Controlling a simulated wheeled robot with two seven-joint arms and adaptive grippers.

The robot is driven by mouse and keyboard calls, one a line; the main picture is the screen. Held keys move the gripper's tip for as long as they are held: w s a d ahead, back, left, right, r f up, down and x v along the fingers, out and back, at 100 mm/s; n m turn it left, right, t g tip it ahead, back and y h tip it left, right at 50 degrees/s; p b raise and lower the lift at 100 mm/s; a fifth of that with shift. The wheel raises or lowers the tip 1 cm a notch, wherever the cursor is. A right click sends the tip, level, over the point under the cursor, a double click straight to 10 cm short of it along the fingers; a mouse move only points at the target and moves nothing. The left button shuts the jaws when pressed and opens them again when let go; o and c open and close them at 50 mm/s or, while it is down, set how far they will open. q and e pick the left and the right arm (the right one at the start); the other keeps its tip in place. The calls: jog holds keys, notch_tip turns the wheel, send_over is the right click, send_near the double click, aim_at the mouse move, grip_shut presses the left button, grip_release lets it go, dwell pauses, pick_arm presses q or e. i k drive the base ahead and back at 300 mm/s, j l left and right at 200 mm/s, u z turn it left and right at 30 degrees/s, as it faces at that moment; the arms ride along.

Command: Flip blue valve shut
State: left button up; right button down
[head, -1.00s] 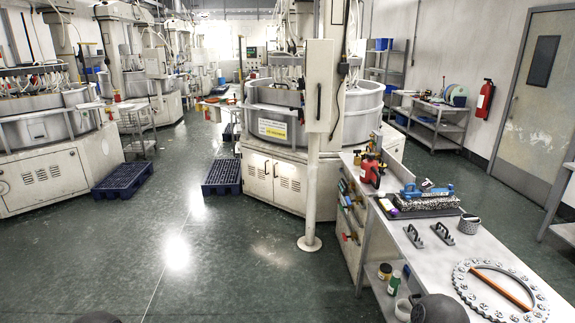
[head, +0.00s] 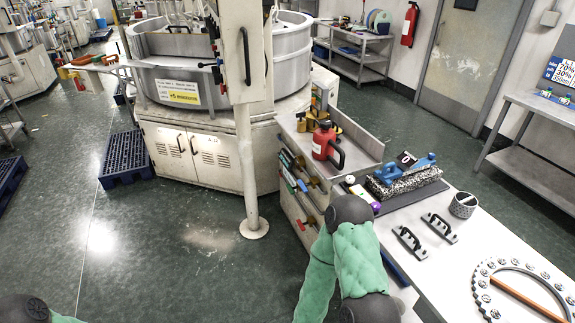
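A row of small coloured valve handles (head: 302,185) sits on the left side of the bench, in red, yellow and green-blue tones. They are too small to tell which one is the blue valve or how its handle is turned. My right arm is raised in front of the bench, and its green-sleeved links and dark joints cover part of the bench's near side. My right gripper is not in the picture. Only a piece of my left arm shows at the bottom left corner. My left gripper is not in the picture.
A large machine (head: 205,155) with a post (head: 247,180) stands behind.

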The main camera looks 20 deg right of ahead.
aim_at(303, 186)
jog(key=i+z, duration=0.2)
jog(key=i, duration=0.25)
jog(key=i+j+z, duration=0.15)
jog(key=i, duration=0.35)
jog(key=i+j+z, duration=0.2)
jog(key=i, duration=0.25)
jog(key=i+j+z, duration=0.2)
jog(key=i, duration=0.25)
